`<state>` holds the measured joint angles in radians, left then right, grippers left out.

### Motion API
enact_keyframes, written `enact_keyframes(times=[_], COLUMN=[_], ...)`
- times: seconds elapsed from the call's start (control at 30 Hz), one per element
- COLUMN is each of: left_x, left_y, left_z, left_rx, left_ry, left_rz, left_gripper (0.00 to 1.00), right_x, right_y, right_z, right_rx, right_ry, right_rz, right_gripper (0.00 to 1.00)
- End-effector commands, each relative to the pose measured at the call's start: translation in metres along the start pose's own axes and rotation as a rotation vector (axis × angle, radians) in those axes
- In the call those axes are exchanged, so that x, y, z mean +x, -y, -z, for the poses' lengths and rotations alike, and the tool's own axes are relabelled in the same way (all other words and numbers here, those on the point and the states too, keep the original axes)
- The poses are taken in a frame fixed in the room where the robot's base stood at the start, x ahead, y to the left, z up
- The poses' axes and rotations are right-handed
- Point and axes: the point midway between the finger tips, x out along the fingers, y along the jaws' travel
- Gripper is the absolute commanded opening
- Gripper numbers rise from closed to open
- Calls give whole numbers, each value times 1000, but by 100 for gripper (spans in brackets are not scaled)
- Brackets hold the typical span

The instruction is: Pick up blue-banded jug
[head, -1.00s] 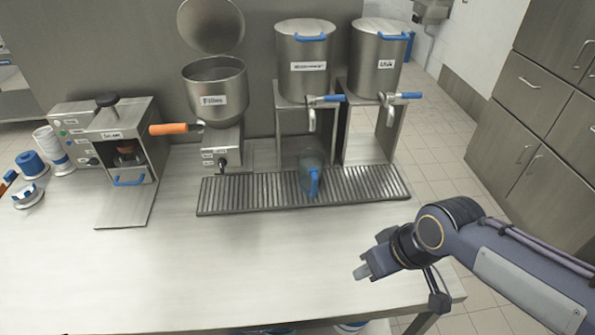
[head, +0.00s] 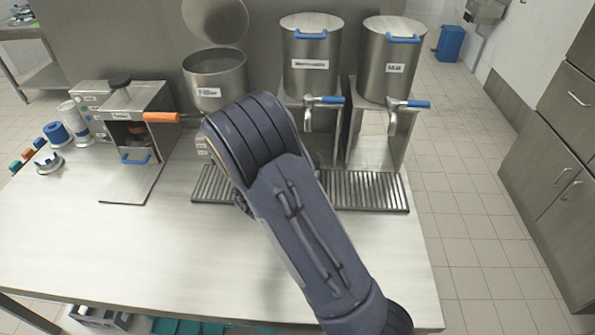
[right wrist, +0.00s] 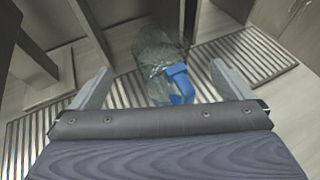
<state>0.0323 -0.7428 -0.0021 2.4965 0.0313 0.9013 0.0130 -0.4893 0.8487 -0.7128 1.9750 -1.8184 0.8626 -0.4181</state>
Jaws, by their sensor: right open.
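A clear jug (right wrist: 152,62) with a blue handle (right wrist: 180,84) stands on the slatted drip tray in the right wrist view. My right gripper (right wrist: 160,68) is open, its two fingers apart on either side of the jug in that view. The handle faces the gripper, right of the picture's middle. I cannot tell whether either finger touches the jug. In the head view my right arm covers the jug and the gripper. My left gripper is not in view.
The drip tray (head: 368,190) lies before two steel urns, one labelled Milk (head: 393,60), with blue-handled taps (head: 417,104) overhanging it. The counter's left front (head: 100,245) is clear.

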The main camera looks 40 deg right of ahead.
Motion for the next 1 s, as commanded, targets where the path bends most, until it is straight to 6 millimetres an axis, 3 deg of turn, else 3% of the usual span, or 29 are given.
enact_keyframes(times=[0.5, 0.8, 1.0], left_x=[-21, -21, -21], left_y=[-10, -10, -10], left_z=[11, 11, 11], left_rx=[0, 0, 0], left_ry=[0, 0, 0], left_rz=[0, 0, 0], left_gripper=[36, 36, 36], right_x=[66, 74, 73], right_y=[1, 1, 1], right_z=[-3, -1, -1], right_rx=[1, 3, 3], right_ry=[-1, -3, -3], right_rz=[4, 2, 2], right_gripper=[100, 100, 76])
